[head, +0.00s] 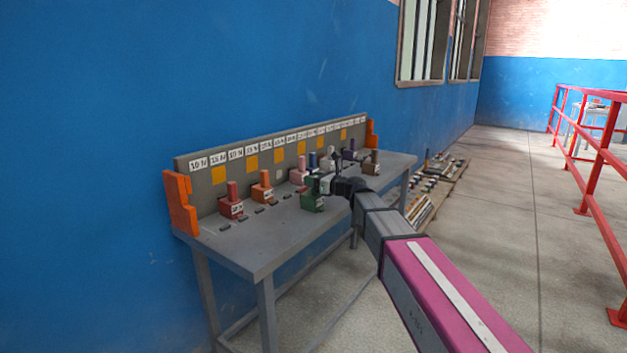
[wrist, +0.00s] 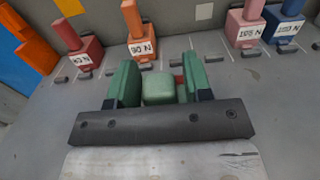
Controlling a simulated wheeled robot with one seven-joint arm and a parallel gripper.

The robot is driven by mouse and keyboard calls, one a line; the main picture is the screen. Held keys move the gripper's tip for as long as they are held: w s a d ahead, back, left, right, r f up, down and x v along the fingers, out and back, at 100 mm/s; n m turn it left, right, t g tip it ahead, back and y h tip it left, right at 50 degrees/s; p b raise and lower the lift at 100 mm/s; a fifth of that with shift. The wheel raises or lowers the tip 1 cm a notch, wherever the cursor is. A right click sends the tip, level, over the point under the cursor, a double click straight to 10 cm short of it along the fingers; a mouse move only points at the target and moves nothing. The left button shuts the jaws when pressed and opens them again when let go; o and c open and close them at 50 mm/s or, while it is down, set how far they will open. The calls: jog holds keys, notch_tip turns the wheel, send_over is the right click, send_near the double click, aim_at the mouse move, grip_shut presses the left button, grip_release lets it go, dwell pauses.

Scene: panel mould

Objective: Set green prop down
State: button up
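The green prop (head: 312,203) is a block with an upright knob, over the front part of the grey table in the head view. In the wrist view its knob top (wrist: 158,88) sits between the two green-faced fingers. My gripper (head: 322,184) is shut around this knob, and it also shows in the wrist view (wrist: 160,85). The fingers and the dark gripper bar hide most of the block. I cannot tell whether its underside touches the table.
The table (head: 255,243) carries a labelled back panel (head: 215,175) and orange end brackets (head: 180,203). Red (wrist: 83,52), orange (wrist: 140,45), pink (wrist: 245,28) and blue (wrist: 285,30) props stand along the back. Dark low bars and white lines mark bare places between them.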

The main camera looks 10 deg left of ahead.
jog(key=shift+o, duration=0.3)
jog(key=shift+s+d+r, duration=0.1)
jog(key=shift+d, duration=0.05)
jog(key=v, duration=1.2)
jog(key=s+d+f+n+g+h, duration=0.1)
jog(key=s+d+f+n+h, duration=0.2)
jog(key=f, duration=0.4)
jog(key=s+d+f+n+g+h, duration=0.1)
jog(key=s+d+f+n+h, duration=0.1)
jog(key=d+f+n, duration=0.35)
jog(key=s+d+f+n+g+h, duration=0.1)
jog(key=s+d+f+n+h, duration=0.2)
jog(key=f, duration=0.6)
jog(key=s+d+f+n+g+h, duration=0.2)
jog(key=s+d+f+n+h, duration=0.2)
jog(key=d, duration=0.6)
jog(key=s+d+f+n+g+h, duration=0.1)
jog(key=s+d+f+n+h, duration=0.3)
jog(key=s+d+f+n, duration=0.3)
jog(key=s+d+f, duration=0.1)
jog(key=d+f, duration=0.2)
jog(key=d, duration=0.1)
jog(key=shift+d+g+h, duration=0.3)
jog(key=shift+g, duration=0.1)
